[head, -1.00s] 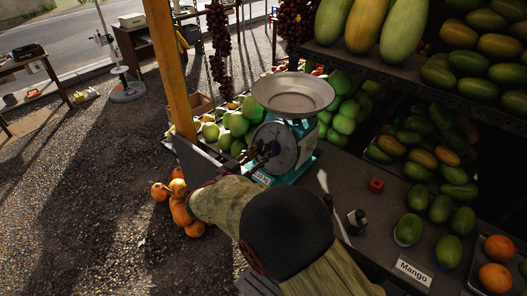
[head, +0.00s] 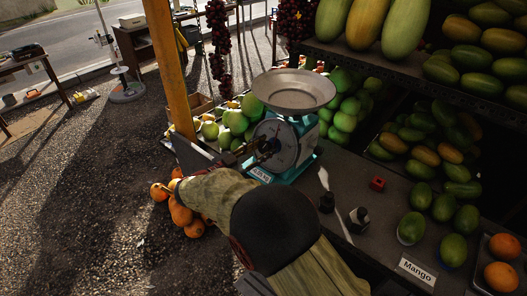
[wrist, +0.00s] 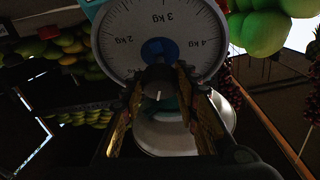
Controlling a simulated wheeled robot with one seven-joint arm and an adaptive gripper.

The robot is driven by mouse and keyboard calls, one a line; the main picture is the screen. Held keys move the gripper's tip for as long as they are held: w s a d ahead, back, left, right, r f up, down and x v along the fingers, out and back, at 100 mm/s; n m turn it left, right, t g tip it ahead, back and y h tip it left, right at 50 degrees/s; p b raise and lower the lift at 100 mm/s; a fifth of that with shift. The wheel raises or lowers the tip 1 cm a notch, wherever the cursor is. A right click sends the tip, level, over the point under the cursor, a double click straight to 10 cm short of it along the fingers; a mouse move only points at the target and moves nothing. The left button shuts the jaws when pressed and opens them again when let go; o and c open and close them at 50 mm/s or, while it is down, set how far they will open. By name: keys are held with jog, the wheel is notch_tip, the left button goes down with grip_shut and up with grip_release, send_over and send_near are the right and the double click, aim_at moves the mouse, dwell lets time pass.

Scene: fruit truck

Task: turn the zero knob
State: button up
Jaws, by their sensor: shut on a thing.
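A teal weighing scale (head: 295,165) with a metal pan (head: 293,90) stands on the counter. Its round white dial (head: 288,143) faces my gripper (head: 262,150). The wrist view shows the dial (wrist: 185,25) upside down, with a blue hub (wrist: 160,48). The dark zero knob (wrist: 158,80) with a white mark lies between the dial and pan. The fingers of my gripper (wrist: 160,98) are on both sides of the knob and shut on it. In the head view my arm and fingers cover part of the dial, and the knob is hard to make out.
Two dark weights (head: 327,202) (head: 358,219) and a small red cube (head: 377,184) are on the counter right of the scale. Green fruit (head: 236,122) lies behind the scale. A yellow post (head: 172,75) stands left of it. Mangoes (head: 440,207) lie at the right.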

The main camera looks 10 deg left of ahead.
jog(key=m+g, duration=0.1)
jog(key=m, duration=0.2)
jog(key=m+g+h+b, duration=0.1)
jog(key=m, duration=0.2)
jog(key=shift+m+g+h+b, duration=0.45)
jog(key=shift+m+g, duration=0.65)
jog(key=shift+m, duration=1.2)
jog(key=o, duration=1.2)
jog(key=shift+c, duration=0.2)
jog(key=shift+a, duration=0.1)
jog(key=v, duration=1.2)
jog(key=shift+r, duration=0.2)
